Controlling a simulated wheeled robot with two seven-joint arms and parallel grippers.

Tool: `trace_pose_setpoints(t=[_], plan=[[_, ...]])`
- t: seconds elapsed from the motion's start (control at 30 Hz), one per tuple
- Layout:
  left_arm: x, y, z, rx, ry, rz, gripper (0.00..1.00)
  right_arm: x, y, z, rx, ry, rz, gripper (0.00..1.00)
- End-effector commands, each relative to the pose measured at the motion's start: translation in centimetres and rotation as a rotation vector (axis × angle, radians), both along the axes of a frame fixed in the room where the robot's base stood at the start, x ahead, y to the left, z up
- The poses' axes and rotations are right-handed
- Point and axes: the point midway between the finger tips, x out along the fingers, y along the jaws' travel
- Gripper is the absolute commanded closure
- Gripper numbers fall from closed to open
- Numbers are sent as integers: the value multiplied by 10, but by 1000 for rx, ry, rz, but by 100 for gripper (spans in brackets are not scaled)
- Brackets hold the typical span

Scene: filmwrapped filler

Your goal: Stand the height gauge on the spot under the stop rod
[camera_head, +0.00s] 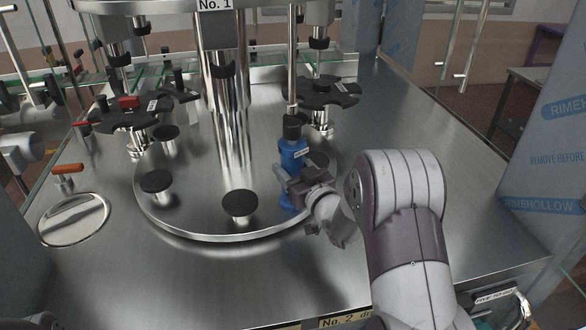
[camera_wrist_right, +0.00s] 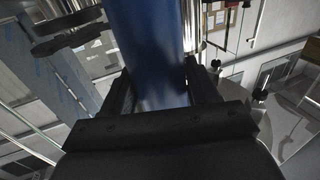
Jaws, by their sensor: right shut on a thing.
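In the right wrist view the blue gauge (camera_wrist_right: 148,45) passes between the two dark fingers (camera_wrist_right: 155,92). The thin steel stop rod (camera_head: 292,70) hangs down just above the gauge's top in the head view; I cannot tell whether they touch. The gauge's foot and the spot beneath are mostly hidden. My left gripper is not in view.
Several black-topped pads, including one at the front (camera_head: 239,204), stand on the turntable. Black star wheels stand left (camera_head: 125,119) and right (camera_head: 325,93) of it. A thick steel column (camera_head: 228,110) rises behind. The steel deck at the right (camera_head: 470,190) is clear.

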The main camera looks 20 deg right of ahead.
Motion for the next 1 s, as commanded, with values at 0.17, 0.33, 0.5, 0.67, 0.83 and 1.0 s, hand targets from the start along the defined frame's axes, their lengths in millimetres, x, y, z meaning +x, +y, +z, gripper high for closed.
trace_pose_setpoints(t=[0.17, 0.33, 0.5, 0.67, 0.83, 1.0], plan=[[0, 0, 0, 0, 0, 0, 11, -1, 0, -3, 2, 7, 1, 11], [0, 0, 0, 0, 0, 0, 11, -1, 0, -3, 2, 6, 0, 11], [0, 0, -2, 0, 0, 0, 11, -5, 0, -4, 2, 7, -1, 11], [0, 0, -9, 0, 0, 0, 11, -34, -3, -5, 2, 7, -3, 11], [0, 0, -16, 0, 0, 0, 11, -78, -6, -5, 2, 6, -4, 11], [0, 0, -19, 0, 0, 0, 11, -112, -8, -4, 1, 6, -3, 11]])
